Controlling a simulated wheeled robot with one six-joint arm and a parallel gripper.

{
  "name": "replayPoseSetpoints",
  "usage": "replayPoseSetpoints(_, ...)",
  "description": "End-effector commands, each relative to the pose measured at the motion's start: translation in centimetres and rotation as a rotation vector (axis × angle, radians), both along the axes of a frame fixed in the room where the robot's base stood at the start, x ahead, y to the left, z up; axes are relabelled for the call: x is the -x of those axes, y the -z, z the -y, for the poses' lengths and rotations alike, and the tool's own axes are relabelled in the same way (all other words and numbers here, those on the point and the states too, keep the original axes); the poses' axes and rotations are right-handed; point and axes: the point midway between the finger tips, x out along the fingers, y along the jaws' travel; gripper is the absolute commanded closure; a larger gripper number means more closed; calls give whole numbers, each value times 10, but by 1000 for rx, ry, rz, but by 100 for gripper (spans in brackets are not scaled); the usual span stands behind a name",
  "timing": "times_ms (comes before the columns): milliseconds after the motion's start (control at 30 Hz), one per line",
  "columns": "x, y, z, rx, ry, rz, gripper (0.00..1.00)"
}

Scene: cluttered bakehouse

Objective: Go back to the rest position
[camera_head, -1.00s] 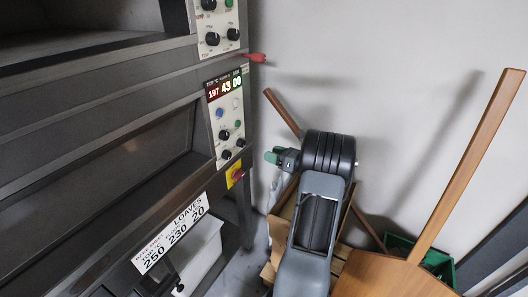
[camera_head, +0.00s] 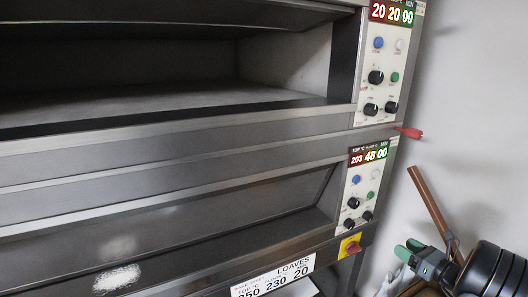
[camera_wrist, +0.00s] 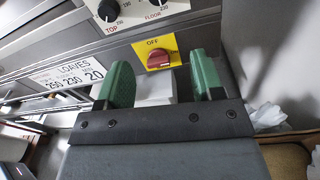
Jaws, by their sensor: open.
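My gripper (camera_head: 408,250) shows at the lower right in the head view, with green fingers, beside the oven's right side. In the wrist view my gripper (camera_wrist: 163,78) is open, its two green fingers apart with nothing held between them. Beyond the fingers is the red OFF switch (camera_wrist: 158,58) on its yellow plate; no contact with it can be made out. The same switch (camera_head: 350,247) shows low on the oven front in the head view. The rest of my arm is partly cut off at the right edge.
A deck oven (camera_head: 180,150) fills the left and middle, its upper chamber open and dark. A red handle (camera_head: 409,132) sticks out at its right edge. A LOAVES label (camera_head: 273,280) is below. A wooden shaft (camera_head: 430,205) leans near the grey wall (camera_head: 470,110).

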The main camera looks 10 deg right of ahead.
Motion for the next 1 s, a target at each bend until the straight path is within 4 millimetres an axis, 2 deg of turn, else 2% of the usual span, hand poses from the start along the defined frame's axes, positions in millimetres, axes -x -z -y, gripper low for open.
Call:
replayPoseSetpoints(33, 7, 21, -11, 75, -45, -54, 39)
replayPoseSetpoints(100, 24, 44, -32, 223, -149, -130, 39)
replayPoseSetpoints(167, 36, 48, -62, 392, -294, -180, 39)
replayPoseSetpoints(267, 58, 42, -120, 724, -618, -213, 39)
replayPoseSetpoints(300, 69, 36, -142, 862, -760, -205, 39)
replayPoseSetpoints(400, 95, 16, -187, 1198, -1110, -137, 39)
replayPoseSetpoints(600, 131, -32, -243, 1760, -1645, 102, 39)
replayPoseSetpoints(700, 142, -56, -264, 1971, -1796, 226, 39)
replayPoseSetpoints(800, 149, -77, -285, 2121, -1864, 331, 39)
replayPoseSetpoints(1000, 154, -112, -322, 2285, -1849, 518, 39)
